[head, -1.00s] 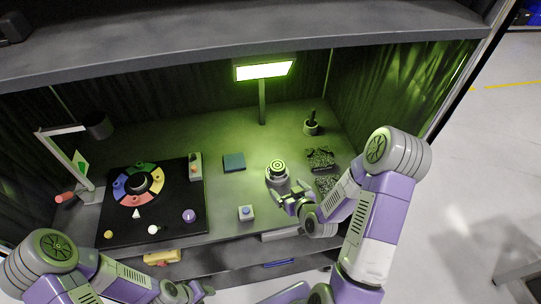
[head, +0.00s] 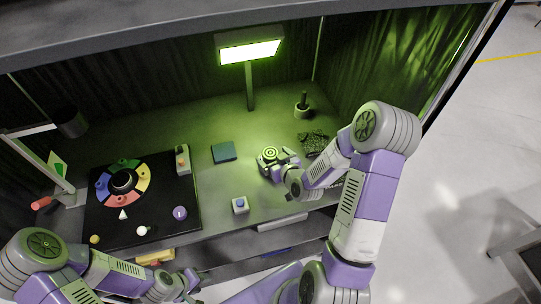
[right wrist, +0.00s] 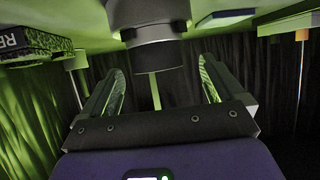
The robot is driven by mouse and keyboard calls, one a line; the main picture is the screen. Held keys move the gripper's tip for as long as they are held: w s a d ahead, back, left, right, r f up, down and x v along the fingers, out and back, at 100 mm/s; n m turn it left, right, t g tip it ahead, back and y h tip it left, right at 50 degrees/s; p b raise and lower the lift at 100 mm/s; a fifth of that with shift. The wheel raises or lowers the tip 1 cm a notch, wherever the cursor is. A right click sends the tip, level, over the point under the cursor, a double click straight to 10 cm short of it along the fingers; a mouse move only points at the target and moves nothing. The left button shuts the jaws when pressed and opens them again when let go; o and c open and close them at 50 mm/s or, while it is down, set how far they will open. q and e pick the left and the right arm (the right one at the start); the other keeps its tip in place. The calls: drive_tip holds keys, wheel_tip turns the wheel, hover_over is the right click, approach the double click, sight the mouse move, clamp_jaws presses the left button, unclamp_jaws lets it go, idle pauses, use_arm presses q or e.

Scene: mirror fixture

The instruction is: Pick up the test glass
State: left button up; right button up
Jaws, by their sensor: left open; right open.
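A short round piece with green and black rings on top (head: 270,154) stands on the bench; it is probably the test glass, though I cannot be sure. In the right wrist view it seems to be the dark stepped cylinder (right wrist: 157,47). My right gripper (head: 280,165) is open at this piece, and in the right wrist view its fingers (right wrist: 161,85) stand apart, one to each side of the cylinder. I cannot tell whether they touch it. My left gripper (head: 190,281) is open and empty, low in front of the bench.
A lit green lamp (head: 249,51) stands behind. A black board (head: 108,232) with a coloured ring is at left. A teal block (head: 223,152), a blue-button box (head: 240,205) and a pot (head: 303,110) stand nearby. Dark patterned pieces (head: 314,143) lie right.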

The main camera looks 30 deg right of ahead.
sight(271, 154)
drive_tip(key=x, duration=0.3)
drive_tip(key=shift+w+d+f, duration=0.1)
drive_tip(key=shift+w+d, duration=0.1)
drive_tip(key=shift+w, duration=0.15)
